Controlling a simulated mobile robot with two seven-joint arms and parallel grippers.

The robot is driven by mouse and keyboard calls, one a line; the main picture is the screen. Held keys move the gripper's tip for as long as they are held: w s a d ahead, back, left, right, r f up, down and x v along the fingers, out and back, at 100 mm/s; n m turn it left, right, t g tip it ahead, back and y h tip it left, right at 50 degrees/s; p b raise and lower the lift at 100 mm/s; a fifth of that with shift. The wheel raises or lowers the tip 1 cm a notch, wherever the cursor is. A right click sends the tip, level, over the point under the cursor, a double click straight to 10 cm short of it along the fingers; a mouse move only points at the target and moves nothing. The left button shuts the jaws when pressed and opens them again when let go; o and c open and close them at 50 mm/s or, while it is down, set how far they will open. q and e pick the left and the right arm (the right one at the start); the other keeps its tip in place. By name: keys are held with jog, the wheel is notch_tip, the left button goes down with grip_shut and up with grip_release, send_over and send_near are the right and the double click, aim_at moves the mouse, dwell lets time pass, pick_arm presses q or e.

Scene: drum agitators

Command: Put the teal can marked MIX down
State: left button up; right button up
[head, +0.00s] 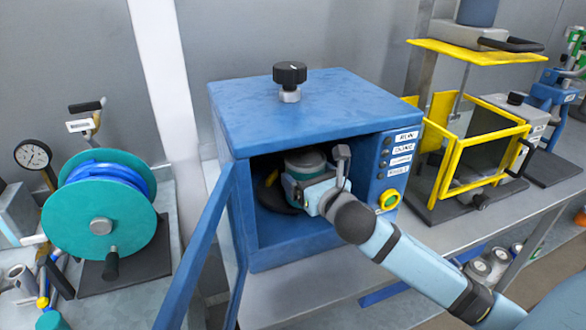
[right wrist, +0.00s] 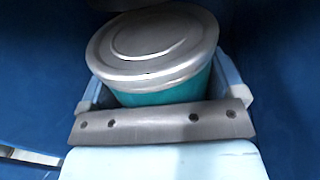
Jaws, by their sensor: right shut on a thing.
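The teal can (head: 305,160) with a grey metal lid is inside the blue box-shaped machine (head: 310,112), within its open front. My right gripper (head: 305,180) reaches in through the opening and is shut on the can. In the right wrist view the can (right wrist: 160,95) stands between the two fingers, its lid toward the camera. The MIX mark does not show in either view. The can's base is hidden, so I cannot tell whether it touches anything below. My left gripper is not in view.
The machine's blue door (head: 195,252) stands open at the left. A black curved part (head: 270,192) lies inside, left of the can. A teal hose reel (head: 100,222) stands at the left and a yellow-framed guard (head: 480,160) at the right.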

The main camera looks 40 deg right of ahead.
jog(key=w, duration=0.2)
jog(key=shift+w+d, duration=0.1)
jog(key=shift+w, duration=0.3)
jog(key=w, duration=0.3)
jog(key=shift+w+f, duration=0.1)
jog(key=shift+f, duration=0.65)
jog(key=shift+d, duration=0.1)
jog(key=o, duration=1)
jog(key=shift+f, duration=0.15)
jog(key=shift+s, duration=0.2)
